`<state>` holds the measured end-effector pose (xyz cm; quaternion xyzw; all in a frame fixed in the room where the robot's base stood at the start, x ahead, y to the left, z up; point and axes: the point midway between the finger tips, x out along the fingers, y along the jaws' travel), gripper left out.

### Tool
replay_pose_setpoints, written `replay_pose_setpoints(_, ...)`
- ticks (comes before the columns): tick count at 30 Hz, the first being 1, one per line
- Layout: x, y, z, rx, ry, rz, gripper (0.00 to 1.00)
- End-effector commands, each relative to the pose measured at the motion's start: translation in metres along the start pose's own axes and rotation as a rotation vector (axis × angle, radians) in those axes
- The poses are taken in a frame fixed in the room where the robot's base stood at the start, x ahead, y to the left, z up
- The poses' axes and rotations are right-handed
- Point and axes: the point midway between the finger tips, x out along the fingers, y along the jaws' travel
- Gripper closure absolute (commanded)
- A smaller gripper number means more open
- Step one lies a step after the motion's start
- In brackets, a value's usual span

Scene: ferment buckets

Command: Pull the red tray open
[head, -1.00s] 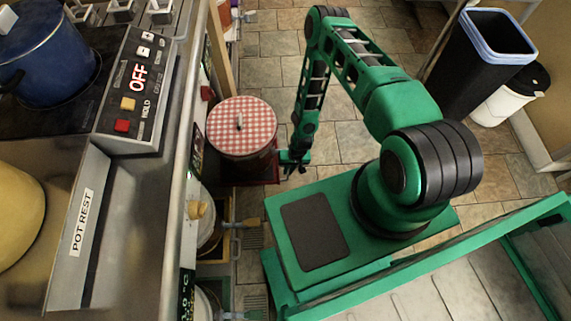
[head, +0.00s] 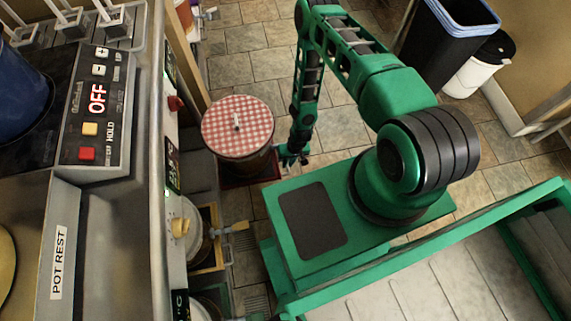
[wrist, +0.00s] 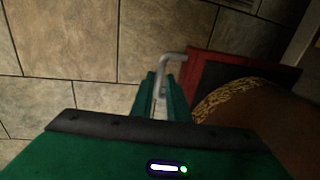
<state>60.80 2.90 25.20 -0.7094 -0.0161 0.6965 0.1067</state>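The red tray (head: 262,172) is drawn out from under the counter on the left. A bucket (head: 247,168) with a red-and-white checked lid (head: 238,127) stands upright on it and hides most of it. In the wrist view, the red tray (wrist: 223,68) lies at the right, with a bent grey metal handle (wrist: 172,58) at its near corner. My gripper (wrist: 160,92) has its two green fingers on either side of the handle bar, closed on it. In the head view, my gripper (head: 292,157) is low, just right of the tray.
Another bucket (head: 190,228) stands in a yellow tray (head: 214,265) nearer me, its tap pointing right. The counter (head: 110,220) edges the left side. A black bin (head: 445,45) and a white bin (head: 477,72) stand at upper right. Tiled floor (head: 240,75) lies beyond the red tray.

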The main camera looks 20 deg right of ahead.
Motion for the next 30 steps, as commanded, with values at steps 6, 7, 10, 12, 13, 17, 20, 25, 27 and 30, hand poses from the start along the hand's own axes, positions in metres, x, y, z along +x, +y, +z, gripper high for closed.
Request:
replay_pose_setpoints(6,0.000,-0.002,0.000,-0.001,-0.001,-0.002,0.71)
replay_pose_setpoints(7,0.000,-0.002,0.000,-0.001,-0.002,-0.002,0.71)
replay_pose_setpoints(10,-0.001,-0.002,0.001,-0.001,-0.004,-0.002,0.71)
replay_pose_setpoints(12,-0.003,-0.002,0.002,-0.001,-0.005,-0.002,0.71)
replay_pose_setpoints(13,-0.004,-0.002,0.002,-0.001,-0.005,-0.002,0.71)
replay_pose_setpoints(17,-0.019,-0.002,0.001,-0.001,-0.004,-0.002,0.71)
replay_pose_setpoints(20,-0.036,-0.002,0.000,-0.001,-0.003,-0.001,0.71)
replay_pose_setpoints(25,-0.067,-0.001,-0.002,-0.001,-0.002,-0.001,0.71)
replay_pose_setpoints(27,-0.078,-0.002,-0.002,-0.001,-0.002,-0.001,0.71)
replay_pose_setpoints(30,-0.091,-0.002,-0.003,-0.001,-0.001,-0.001,0.71)
